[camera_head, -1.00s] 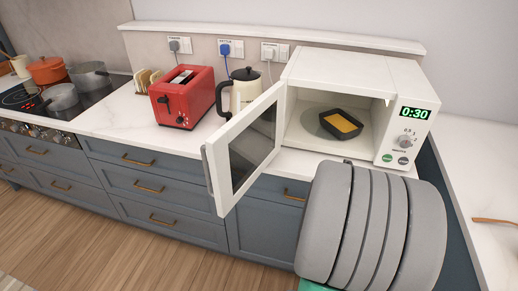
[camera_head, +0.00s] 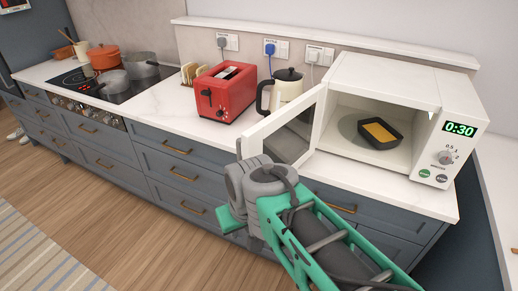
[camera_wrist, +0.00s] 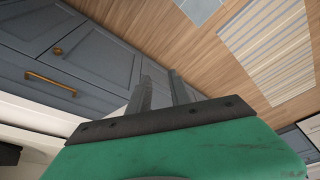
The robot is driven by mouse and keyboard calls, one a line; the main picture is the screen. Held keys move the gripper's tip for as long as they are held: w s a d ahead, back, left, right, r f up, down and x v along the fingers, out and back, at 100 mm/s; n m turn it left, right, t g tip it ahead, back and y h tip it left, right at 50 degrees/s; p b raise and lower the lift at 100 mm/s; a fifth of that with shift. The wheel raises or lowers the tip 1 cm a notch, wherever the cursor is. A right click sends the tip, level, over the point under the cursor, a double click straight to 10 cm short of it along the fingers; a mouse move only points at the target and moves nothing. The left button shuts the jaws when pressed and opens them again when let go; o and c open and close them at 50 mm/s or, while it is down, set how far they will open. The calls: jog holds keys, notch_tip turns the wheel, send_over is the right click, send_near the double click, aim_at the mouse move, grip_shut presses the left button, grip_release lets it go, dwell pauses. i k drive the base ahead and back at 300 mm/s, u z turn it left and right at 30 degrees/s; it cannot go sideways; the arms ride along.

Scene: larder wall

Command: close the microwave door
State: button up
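The white microwave (camera_head: 405,80) stands on the worktop at the right. Its door (camera_head: 290,143), with a dark window, is hinged on the left and stands wide open, swung out over the front edge of the worktop. A dark dish with yellow food (camera_head: 380,132) sits inside the microwave. In the head view my arm covers the door's lower outer corner and its handle; I cannot tell whether they touch. My gripper's fingers are hidden there. In the wrist view my gripper (camera_wrist: 162,75) has two grey fingers apart with nothing between them, and the door is not recognisable.
A kettle (camera_head: 288,87) stands just behind the open door, with a red toaster (camera_head: 226,92) to its left. Pots stand on the hob (camera_head: 105,84) farther left. Blue drawers (camera_head: 180,175) line the front; the wooden floor (camera_head: 110,210) before them is clear.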

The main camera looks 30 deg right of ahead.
aim_at(288, 136)
jog(key=u, duration=1.75)
jog(key=i, duration=1.55)
jog(key=z, duration=2.85)
jog(key=k, duration=0.4)
jog(key=u, duration=0.8)
jog(key=i, duration=0.5)
